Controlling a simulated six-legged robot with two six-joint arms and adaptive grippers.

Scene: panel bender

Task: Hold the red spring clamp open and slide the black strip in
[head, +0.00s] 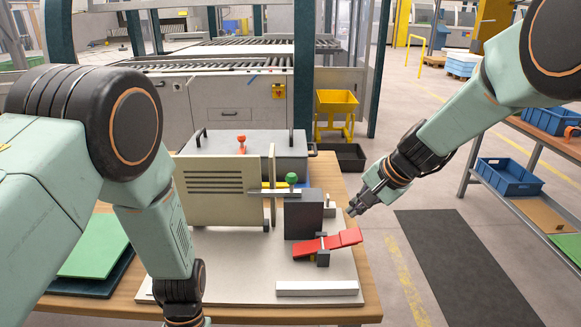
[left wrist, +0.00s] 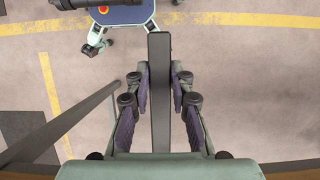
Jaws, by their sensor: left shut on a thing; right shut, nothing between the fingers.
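The red spring clamp (head: 316,247) sits on the pale board (head: 235,262) on the wooden bench, in front of a dark upright block. Its red lever points right and slightly up; whether its jaws are open I cannot tell. My right gripper (head: 354,211) is shut and empty, just above and right of the lever's end, seemingly apart from it. My left gripper (left wrist: 160,95) is shut on the black strip (left wrist: 159,50), which stands out lengthwise between the fingers in the left wrist view. In the head view the left fingers and strip are below the picture edge.
A white bar (head: 317,288) lies at the board's front edge. A beige slotted panel (head: 222,190) and the dark block (head: 303,214) stand behind the clamp. A grey lidded box (head: 250,150) is at the back. Green sheets (head: 95,248) lie at left.

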